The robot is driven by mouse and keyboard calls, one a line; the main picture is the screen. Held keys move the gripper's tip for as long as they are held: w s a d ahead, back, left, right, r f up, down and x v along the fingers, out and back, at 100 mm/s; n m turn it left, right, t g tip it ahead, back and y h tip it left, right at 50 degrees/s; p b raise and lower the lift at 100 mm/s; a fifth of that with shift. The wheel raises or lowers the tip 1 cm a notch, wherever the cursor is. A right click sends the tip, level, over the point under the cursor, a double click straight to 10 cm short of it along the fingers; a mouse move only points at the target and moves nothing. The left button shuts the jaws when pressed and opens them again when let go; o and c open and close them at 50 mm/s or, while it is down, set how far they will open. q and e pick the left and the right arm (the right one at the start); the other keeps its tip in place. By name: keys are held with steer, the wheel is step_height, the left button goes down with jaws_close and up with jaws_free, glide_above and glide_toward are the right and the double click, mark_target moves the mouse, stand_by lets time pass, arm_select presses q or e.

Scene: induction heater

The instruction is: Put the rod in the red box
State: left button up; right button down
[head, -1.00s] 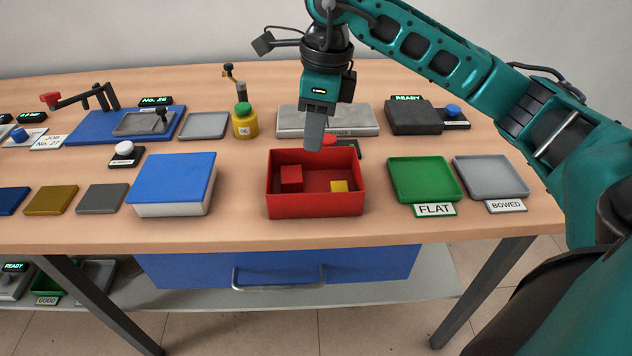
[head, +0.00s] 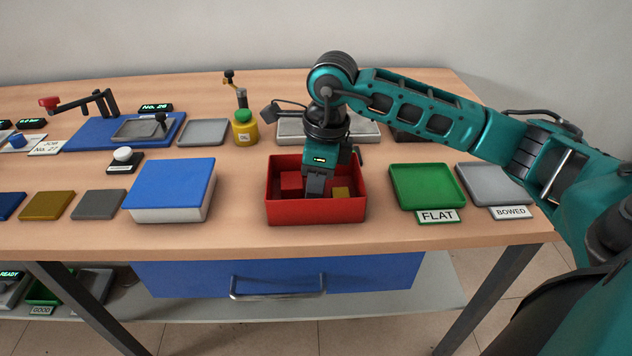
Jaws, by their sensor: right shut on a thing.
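The red box (head: 290,213) is an open tray near the front middle of the bench. My right gripper (head: 315,192) points down inside the box, between the two blocks. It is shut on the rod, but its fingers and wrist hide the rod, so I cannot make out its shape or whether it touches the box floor. My left gripper is not in view.
A blue-lidded box (head: 172,183) stands left of the red box. A green tray (head: 426,187) marked FLAT and a grey tray (head: 491,184) marked BOWED stand to the right. A yellow bottle (head: 245,131) stands behind. Bare bench lies either side of the red box.

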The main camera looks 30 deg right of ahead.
steer(key=shift+f, duration=0.2)
steer(key=c, duration=1)
jaws_free()
steer(key=shift+r, duration=0.1)
steer(key=shift+r, duration=0.15)
steer(key=r, duration=0.4)
steer(key=r+p, duration=0.1)
steer(key=r, duration=0.3)
steer(key=s+d+r+p, duration=0.1)
steer(key=r, duration=0.3)
steer(key=shift+f, duration=0.1)
